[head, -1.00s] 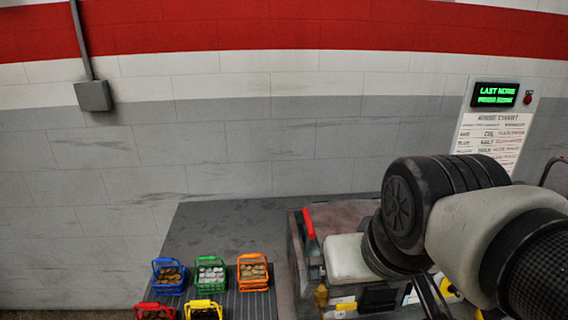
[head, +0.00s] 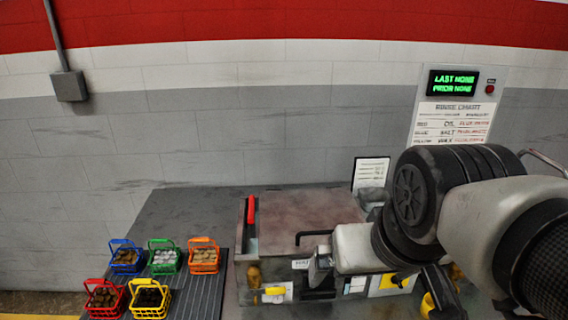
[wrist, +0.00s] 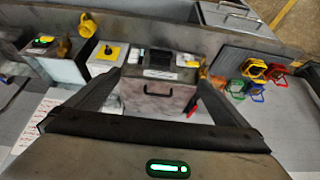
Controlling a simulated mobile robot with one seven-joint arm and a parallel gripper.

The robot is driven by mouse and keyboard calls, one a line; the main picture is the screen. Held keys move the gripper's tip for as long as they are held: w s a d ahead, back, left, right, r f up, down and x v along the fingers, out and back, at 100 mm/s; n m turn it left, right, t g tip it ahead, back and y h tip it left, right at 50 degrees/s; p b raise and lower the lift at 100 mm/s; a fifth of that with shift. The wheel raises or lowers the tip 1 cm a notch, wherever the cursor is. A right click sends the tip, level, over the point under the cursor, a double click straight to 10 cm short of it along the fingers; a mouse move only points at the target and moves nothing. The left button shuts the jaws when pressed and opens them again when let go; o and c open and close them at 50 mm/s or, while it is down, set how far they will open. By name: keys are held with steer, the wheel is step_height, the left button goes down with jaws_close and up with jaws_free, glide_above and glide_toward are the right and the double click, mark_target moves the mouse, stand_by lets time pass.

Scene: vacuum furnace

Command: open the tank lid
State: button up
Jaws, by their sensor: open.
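The tank (head: 240,255) stands on the bench, and its flat, stained grey-brown lid (head: 290,212) lies closed on top. A black bar handle (head: 312,235) sits near the lid's front edge. In the wrist view the lid (wrist: 150,105) and its handle (wrist: 158,91) appear between my spread fingers. My gripper (wrist: 160,82) is open and empty, apart from the handle. In the head view my gripper (head: 318,272) is at the tank's front right, its fingertips partly hidden, and my arm hides the tank's right side.
A red lever (head: 251,212) stands at the lid's left edge. Several coloured baskets (head: 165,258) sit on a ribbed mat left of the tank. A rinse chart with a green display (head: 453,83) is at the back right. A yellow pitcher (wrist: 87,25) shows in the wrist view.

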steer(key=shift+a, duration=0.25)
